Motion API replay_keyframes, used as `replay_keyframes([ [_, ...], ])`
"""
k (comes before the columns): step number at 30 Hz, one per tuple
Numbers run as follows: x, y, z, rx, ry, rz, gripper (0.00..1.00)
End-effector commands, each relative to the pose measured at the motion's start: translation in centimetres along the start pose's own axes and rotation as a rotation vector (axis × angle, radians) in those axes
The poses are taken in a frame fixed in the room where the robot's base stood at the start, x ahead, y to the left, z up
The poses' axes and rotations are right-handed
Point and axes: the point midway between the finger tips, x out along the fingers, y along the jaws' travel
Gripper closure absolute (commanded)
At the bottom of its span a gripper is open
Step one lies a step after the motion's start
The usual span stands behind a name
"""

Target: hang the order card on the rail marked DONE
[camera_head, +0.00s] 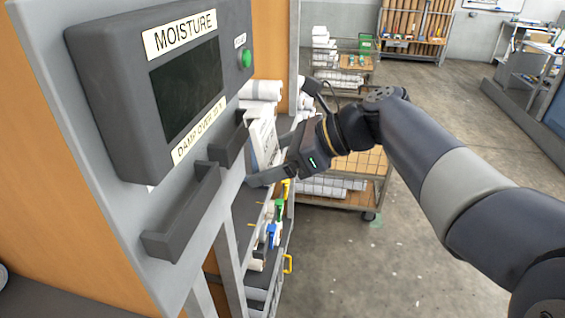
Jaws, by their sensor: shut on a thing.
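My gripper (268,162) reaches in from the right, beside the edge of the grey panel. It is shut on a white card with dark print, which I take to be the order card (262,139). The card is held upright and tilted, partly hidden by the fingers and the panel edge. Its print is too small to read. No rail with a readable DONE mark shows. Two dark grey ledges or holders stick out from the panel, a longer near one (183,217) and a shorter far one (229,142), close to the card's left.
A dark box marked MOISTURE (165,85), with a screen and green button (246,58), juts from the panel above the ledges. Below are a shelf with coloured items (275,225) and a yellow handle (288,263). A wire trolley (340,192) stands behind. The floor at right is open.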

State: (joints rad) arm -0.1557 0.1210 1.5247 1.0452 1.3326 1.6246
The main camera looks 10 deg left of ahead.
Motion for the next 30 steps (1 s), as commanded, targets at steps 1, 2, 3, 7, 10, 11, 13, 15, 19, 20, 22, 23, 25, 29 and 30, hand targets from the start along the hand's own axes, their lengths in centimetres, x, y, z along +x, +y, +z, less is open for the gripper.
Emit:
replay_keyframes([
  [1, 0.4, 0.0, 0.1, -0.002, 0.0, 0.002, 0.49],
  [2, 0.6, 0.1, 0.2, -0.002, 0.0, 0.002, 0.49],
  [3, 0.8, 0.0, 0.4, -0.002, 0.0, 0.001, 0.49],
  [7, 1.6, 0.1, 0.8, -0.002, 0.0, 0.002, 0.49],
  [10, 2.1, 0.0, 1.0, -0.001, 0.0, 0.0, 0.49],
  [11, 2.2, 0.0, 0.7, 0.001, 0.0, 0.0, 0.49],
  [13, 2.4, 0.0, 0.4, 0.001, 0.0, -0.001, 0.49],
  [15, 2.5, 0.0, 0.1, 0.001, -0.001, -0.001, 0.49],
  [19, 2.7, 0.0, -0.2, 0.0, -0.001, -0.001, 0.49],
  [20, 2.8, 0.0, -0.3, 0.0, -0.001, -0.001, 0.49],
  [22, 2.8, 0.0, -0.3, 0.0, -0.001, -0.001, 0.49],
  [23, 2.8, 0.0, -0.4, 0.0, -0.001, -0.001, 0.49],
  [25, 2.8, 0.0, -0.4, 0.0, -0.001, -0.001, 0.49],
  [29, 2.8, 0.0, -0.4, 0.0, -0.001, -0.001, 0.49],
  [30, 2.8, 0.0, -0.4, 0.0, -0.001, -0.001, 0.49],
])
